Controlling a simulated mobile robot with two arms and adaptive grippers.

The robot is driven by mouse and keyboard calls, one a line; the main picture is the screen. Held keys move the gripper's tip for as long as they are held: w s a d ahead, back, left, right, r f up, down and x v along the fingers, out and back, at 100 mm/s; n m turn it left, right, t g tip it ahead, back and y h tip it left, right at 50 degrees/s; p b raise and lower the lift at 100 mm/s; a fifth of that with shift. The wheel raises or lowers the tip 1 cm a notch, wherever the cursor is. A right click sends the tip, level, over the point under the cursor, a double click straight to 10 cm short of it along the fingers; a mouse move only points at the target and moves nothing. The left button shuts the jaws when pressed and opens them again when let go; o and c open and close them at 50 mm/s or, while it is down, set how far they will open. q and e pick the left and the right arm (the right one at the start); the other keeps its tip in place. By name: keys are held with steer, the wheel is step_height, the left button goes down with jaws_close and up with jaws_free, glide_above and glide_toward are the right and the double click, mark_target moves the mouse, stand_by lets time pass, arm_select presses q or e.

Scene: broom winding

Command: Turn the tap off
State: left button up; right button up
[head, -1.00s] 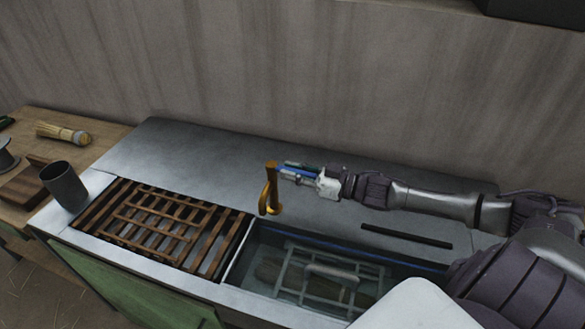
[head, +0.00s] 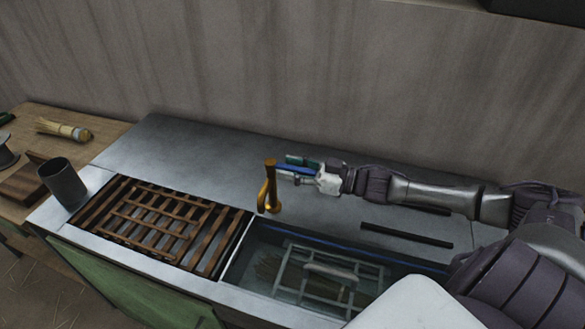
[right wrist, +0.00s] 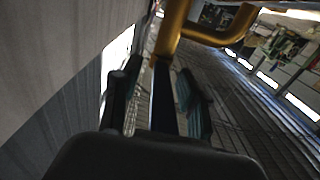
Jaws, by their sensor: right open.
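The brass tap (head: 268,187) stands at the back edge of the water-filled sink (head: 262,270), its spout curving down. A dark blue bar (right wrist: 163,95), apparently the tap's lever, runs from the brass column towards the camera in the right wrist view. My right gripper (head: 288,168) is open beside the top of the tap. In the right wrist view its two fingers (right wrist: 158,92) lie on either side of the bar, with gaps visible. Contact cannot be told. My left gripper is out of view.
A wooden slatted rack (head: 150,222) lies left of the sink. A grey cup (head: 63,184) stands on the counter's left end. A black bar (head: 406,235) lies behind the sink. A wire rack (head: 325,279) is in the water. The back left counter is clear.

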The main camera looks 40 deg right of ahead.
steer(key=v, duration=1.2)
stand_by(0.3)
stand_by(0.6)
